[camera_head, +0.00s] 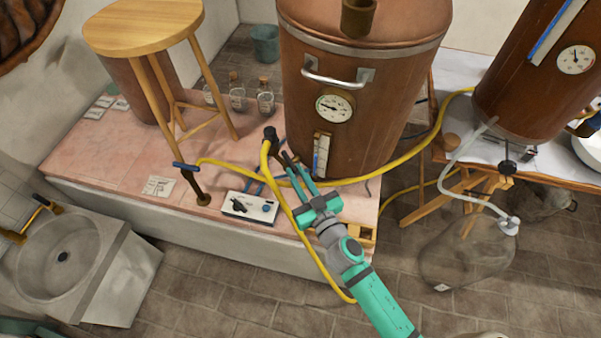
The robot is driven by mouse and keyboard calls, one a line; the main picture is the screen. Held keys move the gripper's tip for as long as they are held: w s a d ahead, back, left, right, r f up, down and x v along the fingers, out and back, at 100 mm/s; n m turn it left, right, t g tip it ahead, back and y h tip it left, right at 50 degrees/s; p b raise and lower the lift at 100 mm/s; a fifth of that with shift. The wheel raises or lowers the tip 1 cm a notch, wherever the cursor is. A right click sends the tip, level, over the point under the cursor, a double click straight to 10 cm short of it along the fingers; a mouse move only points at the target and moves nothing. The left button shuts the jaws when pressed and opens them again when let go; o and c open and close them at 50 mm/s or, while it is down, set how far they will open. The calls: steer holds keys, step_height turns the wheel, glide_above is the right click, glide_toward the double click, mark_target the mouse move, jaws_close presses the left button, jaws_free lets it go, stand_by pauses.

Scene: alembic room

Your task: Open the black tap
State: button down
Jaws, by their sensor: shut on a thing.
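A black tap (270,133) stands at the left side of the large copper tank (345,105), with a yellow hose (265,160) running down from it. My gripper (288,160) reaches up from the lower right, its dark fingers close together just below and right of this tap. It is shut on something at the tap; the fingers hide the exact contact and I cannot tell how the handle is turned. Another black tap-like fitting (508,167) sits under the right copper tank (535,75), apart from my gripper.
A wooden stool (145,30) and glass bottles (264,97) are behind. A glass carboy (465,255) stands on the right floor. A stone basin (75,260) is at left.

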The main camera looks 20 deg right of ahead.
mark_target(285, 161)
steer(key=shift+a+m+h, duration=0.35)
steer(key=shift+m+h, duration=0.35)
steer(key=shift+h, duration=0.4)
steer(key=shift+a+m+h, duration=0.35)
steer(key=shift+m+h, duration=0.35)
steer(key=shift+h, duration=0.7)
steer(key=w+a+m+g+h, duration=0.3)
steer(key=a+m+g+h, duration=0.2)
steer(key=m+g+h, duration=0.4)
steer(key=shift+w+a+m+h, duration=0.25)
steer(key=shift+m+h, duration=0.65)
steer(key=shift+h, duration=1.1)
steer(key=c, duration=2)
jaws_free()
